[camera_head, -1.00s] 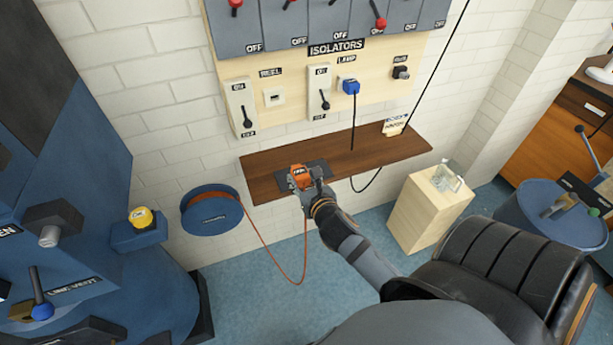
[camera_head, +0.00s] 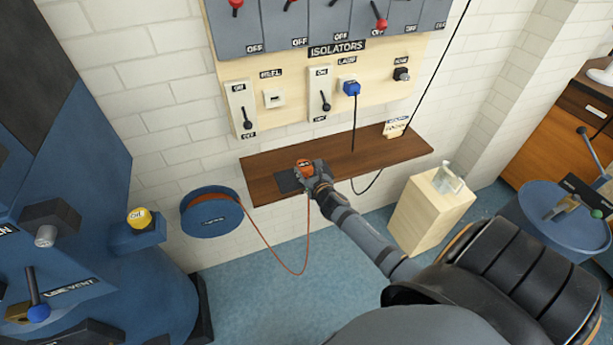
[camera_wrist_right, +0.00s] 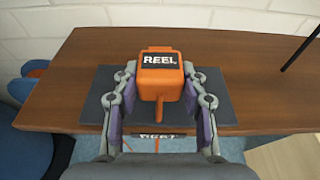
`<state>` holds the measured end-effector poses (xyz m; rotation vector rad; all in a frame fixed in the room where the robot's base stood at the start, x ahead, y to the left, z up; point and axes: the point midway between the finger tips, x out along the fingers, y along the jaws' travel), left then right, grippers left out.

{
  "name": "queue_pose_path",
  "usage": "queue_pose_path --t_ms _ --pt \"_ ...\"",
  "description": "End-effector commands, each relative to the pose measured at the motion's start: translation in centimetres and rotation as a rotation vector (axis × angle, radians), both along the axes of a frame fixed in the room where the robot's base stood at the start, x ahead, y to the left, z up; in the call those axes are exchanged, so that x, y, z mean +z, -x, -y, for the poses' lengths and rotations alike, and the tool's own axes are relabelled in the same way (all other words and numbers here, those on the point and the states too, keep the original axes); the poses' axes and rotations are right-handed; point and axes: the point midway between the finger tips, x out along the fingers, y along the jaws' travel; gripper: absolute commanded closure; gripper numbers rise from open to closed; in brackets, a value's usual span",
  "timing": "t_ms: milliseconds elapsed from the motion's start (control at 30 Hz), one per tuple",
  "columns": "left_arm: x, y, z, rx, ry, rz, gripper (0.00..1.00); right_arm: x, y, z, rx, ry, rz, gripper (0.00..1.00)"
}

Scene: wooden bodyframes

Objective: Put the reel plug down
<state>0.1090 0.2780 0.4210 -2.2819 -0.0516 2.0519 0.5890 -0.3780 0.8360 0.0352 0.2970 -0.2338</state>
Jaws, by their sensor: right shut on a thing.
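The orange reel plug (camera_head: 304,167), labelled REEL, is between the fingers of my right gripper (camera_head: 316,177). In the right wrist view, the fingers of the gripper (camera_wrist_right: 160,98) are on both sides of the plug (camera_wrist_right: 158,78), which looks upright. A dark grey mat (camera_head: 286,182) lies on the brown wooden shelf (camera_head: 365,153). In the wrist view, the plug is over the mat (camera_wrist_right: 95,108); whether it touches the mat is unclear. An orange cord runs from the plug to the blue reel (camera_head: 211,222). My left gripper is out of view.
Above the shelf is the isolator board with switches, an empty reel socket (camera_head: 273,98) and a blue lamp plug (camera_head: 351,88) with a black cord hanging down. A small card (camera_head: 396,128) stands at the shelf's right. A wooden pedestal (camera_head: 432,211) stands right of my arm.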

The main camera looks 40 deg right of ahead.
Motion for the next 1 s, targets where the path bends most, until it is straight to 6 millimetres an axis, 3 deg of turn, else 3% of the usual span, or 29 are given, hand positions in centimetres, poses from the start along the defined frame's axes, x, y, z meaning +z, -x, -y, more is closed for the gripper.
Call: queue_pose_path --t_ms 33,100,433,467,600,1000 --pt "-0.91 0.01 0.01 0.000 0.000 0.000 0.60 -1.53 0.04 -0.01 -0.001 -0.001 -0.003 0.95" --pt "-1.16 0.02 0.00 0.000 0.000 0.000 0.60 -2.16 0.01 -0.03 0.000 0.000 -0.001 0.95" --pt "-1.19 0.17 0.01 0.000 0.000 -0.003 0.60 -2.30 0.03 -0.04 0.000 0.000 0.000 0.95" --pt "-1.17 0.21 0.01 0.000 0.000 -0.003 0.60 -2.31 0.03 -0.04 0.000 0.000 -0.001 0.56" --pt "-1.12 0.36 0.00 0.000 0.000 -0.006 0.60 -2.22 0.04 -0.03 0.000 0.000 -0.001 0.37" --pt "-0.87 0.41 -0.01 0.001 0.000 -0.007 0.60 -1.85 0.41 -0.08 0.000 0.000 -0.003 0.35"
